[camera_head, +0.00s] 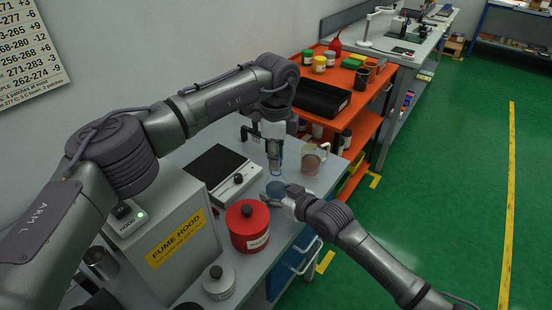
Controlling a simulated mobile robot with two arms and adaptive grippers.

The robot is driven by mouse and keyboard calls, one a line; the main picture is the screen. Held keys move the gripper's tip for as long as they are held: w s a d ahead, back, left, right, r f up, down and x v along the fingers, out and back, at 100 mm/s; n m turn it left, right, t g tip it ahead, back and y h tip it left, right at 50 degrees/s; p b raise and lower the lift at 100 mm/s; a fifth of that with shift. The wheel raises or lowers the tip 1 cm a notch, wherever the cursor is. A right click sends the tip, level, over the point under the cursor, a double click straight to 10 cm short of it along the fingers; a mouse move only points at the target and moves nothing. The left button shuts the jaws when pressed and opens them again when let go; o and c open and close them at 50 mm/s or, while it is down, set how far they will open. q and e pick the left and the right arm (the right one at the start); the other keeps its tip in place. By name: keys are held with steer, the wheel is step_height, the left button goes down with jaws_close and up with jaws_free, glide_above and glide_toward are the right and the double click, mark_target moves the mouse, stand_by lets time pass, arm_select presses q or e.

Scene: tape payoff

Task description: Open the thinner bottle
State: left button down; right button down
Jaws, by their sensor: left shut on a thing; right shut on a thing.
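A bluish bottle (275,188), which looks like the thinner bottle, stands near the front edge of the grey bench. My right gripper (287,198) comes in from the lower right and is shut on its body. My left gripper (275,168) points straight down from above and is shut at the bottle's top. The cap is hidden by the fingers, so I cannot tell whether it is still seated. No label on the bottle is readable.
A hotplate (222,172) is behind, a clear beaker (312,160) to the right. The fume hood box (170,235) is at the left. An orange cart (366,95) stands beyond.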

arm_select(q)
steer(key=shift+r, duration=0.35)
steer(key=shift+r, duration=1.9)
arm_select(e)
steer(key=shift+c, duration=1.5)
jaws_free()
